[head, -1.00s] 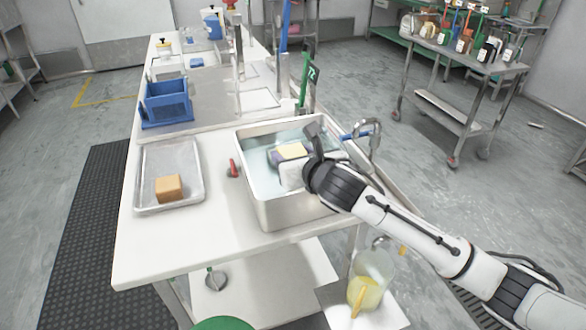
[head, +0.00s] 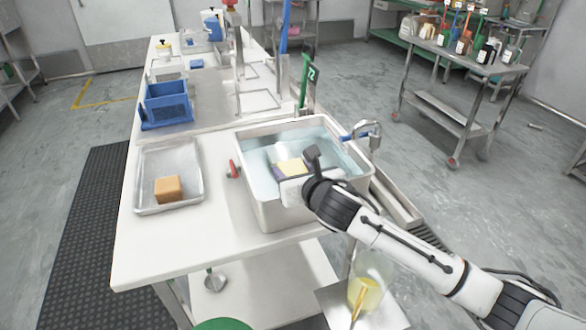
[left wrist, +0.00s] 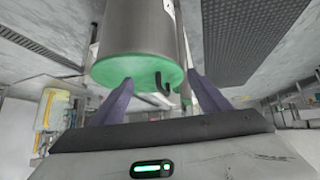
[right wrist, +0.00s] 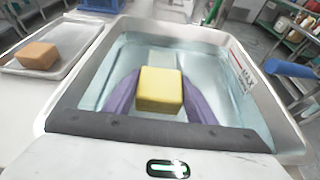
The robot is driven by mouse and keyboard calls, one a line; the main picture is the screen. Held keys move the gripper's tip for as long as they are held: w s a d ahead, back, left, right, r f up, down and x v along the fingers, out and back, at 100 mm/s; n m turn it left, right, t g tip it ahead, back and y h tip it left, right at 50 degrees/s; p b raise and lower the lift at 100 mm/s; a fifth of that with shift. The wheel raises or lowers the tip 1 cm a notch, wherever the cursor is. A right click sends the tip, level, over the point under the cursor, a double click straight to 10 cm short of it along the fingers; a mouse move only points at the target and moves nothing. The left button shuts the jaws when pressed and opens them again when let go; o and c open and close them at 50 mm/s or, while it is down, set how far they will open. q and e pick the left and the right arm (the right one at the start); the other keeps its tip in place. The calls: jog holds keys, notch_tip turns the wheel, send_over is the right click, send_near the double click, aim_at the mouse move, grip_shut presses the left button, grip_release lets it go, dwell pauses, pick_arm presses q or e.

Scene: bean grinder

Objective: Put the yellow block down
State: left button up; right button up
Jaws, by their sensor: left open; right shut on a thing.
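The yellow block (right wrist: 161,90) is between the purple fingers of my right gripper (right wrist: 161,95), which is shut on it.
A metal tray (head: 150,206) with an orange-brown block (head: 169,189) stands left of the tub. A blue rack (head: 166,105) is behind the tray. A faucet (head: 368,135) stands at the tub's right rim. The front of the white table (head: 190,250) is clear.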

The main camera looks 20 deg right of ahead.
jog(key=o, duration=1.2)
jog(key=shift+s+f, duration=0.1)
jog(key=shift+f, duration=0.3)
jog(key=shift+o, duration=0.2)
jog(key=shift+f, duration=0.1)
jog(key=shift+r, duration=0.25)
jog(key=r+v, duration=0.1)
jog(key=v, duration=1.1)
jog(key=shift+p, duration=0.45)
jog(key=shift+r, duration=0.15)
